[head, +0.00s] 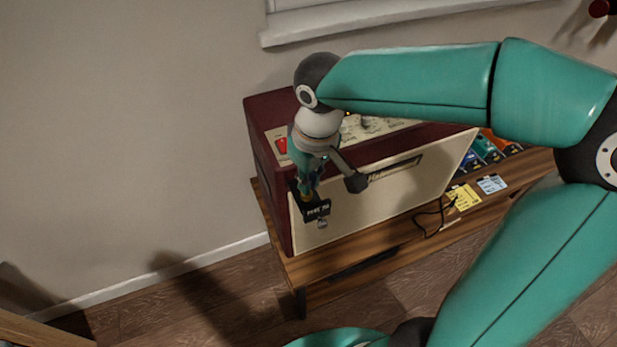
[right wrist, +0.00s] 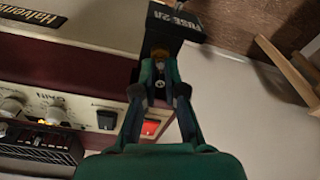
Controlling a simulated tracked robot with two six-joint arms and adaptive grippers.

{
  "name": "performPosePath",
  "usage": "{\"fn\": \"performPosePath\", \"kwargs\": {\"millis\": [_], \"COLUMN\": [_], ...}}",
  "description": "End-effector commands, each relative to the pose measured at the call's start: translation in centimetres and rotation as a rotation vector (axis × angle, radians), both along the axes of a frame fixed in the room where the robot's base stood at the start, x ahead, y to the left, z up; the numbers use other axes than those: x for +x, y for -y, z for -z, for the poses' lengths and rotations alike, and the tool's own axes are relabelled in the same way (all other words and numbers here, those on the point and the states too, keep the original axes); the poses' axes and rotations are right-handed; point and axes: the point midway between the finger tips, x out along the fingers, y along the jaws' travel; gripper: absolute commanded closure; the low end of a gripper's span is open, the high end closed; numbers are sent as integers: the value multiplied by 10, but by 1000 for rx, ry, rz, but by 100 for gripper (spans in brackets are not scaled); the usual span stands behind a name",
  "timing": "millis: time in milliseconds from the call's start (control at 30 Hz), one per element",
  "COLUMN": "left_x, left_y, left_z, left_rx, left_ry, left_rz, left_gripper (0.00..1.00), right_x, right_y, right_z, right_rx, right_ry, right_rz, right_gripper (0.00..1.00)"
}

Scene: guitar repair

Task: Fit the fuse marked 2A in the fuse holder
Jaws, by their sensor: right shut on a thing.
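The black fuse holder block (head: 317,210) is at the left front edge of the dark red amplifier, its label reading roughly "FUSE 2A". It also shows in the right wrist view (right wrist: 172,30). My right gripper (head: 307,192) points down at the block, very close above it; I cannot tell whether they touch. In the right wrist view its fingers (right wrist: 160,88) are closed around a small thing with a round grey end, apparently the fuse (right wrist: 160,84). Most of it is hidden by the fingers, and its marking cannot be read. My left gripper is out of view.
The amplifier (head: 375,195) stands on a wooden bench (head: 385,240). Its top panel has knobs and a red switch (right wrist: 151,128) near my right gripper. A yellow card (head: 463,197), a blue card (head: 491,184), a black cable (head: 431,220) and coloured bins lie right. The left side is clear.

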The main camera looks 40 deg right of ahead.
Motion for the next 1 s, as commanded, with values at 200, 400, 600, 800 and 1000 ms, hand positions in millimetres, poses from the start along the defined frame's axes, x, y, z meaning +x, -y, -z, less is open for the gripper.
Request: {"fn": "performPosePath", "kwargs": {"millis": [200,400,600,800,1000], "left_x": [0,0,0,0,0], "left_y": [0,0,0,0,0], "left_z": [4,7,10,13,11], "left_rx": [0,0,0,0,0], "left_ry": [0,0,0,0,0], "left_rz": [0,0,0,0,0], "left_gripper": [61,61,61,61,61], "right_x": [0,0,0,0,0], "right_y": [0,0,0,1,1], "right_z": [4,8,11,15,14], "right_rx": [0,0,0,0,0], "right_ry": [0,0,0,-1,0], "right_rz": [1,1,1,1,1], "right_gripper": [100,100,100,100,100]}}
